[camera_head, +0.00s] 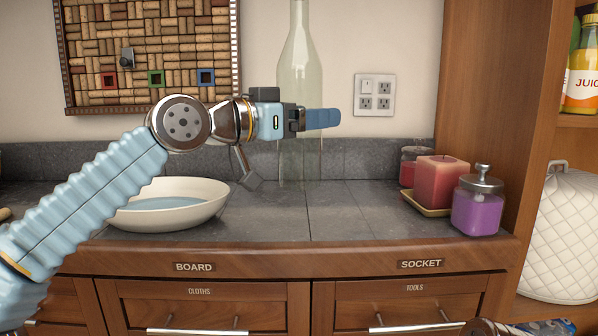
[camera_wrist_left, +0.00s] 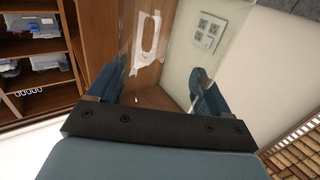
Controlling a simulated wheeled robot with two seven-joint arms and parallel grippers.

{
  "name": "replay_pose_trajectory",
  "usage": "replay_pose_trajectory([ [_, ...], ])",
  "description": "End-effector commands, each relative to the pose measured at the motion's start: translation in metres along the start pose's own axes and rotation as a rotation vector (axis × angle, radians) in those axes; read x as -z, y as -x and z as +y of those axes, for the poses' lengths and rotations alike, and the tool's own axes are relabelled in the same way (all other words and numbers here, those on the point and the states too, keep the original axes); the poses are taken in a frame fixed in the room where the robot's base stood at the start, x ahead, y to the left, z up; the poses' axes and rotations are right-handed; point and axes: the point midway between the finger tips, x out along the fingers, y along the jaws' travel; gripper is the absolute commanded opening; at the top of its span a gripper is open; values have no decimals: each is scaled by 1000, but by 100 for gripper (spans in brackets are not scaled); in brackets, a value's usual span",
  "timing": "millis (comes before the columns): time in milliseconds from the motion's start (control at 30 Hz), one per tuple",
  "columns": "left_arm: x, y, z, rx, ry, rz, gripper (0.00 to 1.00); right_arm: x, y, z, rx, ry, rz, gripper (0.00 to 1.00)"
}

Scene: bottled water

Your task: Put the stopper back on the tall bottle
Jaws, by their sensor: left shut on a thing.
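The tall bottle (camera_head: 299,62) is clear, pale green glass with a narrow neck. It is upright at the back of the counter; I cannot tell whether its base touches the surface. Its mouth is cut off by the top of the head view. My left gripper (camera_head: 320,119) is shut on the bottle's body, with a blue finger across the glass. In the left wrist view the clear glass (camera_wrist_left: 172,62) fills the space between the two blue fingers (camera_wrist_left: 158,85). I see no stopper that I can make out.
A white bowl (camera_head: 190,214) stands on the counter (camera_head: 335,222) at left. A red candle (camera_head: 441,173) on a small tray and a purple jar (camera_head: 478,205) stand at right. A wall outlet (camera_head: 374,95) is behind. The middle front of the counter is clear.

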Motion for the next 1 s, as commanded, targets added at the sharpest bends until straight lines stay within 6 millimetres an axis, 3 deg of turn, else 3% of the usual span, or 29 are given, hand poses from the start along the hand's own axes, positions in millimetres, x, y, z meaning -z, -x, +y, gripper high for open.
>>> replay_pose_trajectory([
  [133, -13, -18, -32, -1, 5, 3, 8, 0, 11, -5, 1, 2, -1, 73],
  [333, -50, -30, -54, 0, 2, 2, 8, 0, 8, -4, 1, 1, -1, 73],
  [500, -61, -35, -62, 0, -2, 4, 8, 0, 8, -4, 1, 1, -1, 73],
  [867, -65, -36, -65, 0, -1, 3, 8, 0, 9, -4, 1, 2, -1, 73],
  [1000, -86, -39, -71, 1, -2, 0, 8, 0, 5, -2, 1, 1, -1, 73],
])
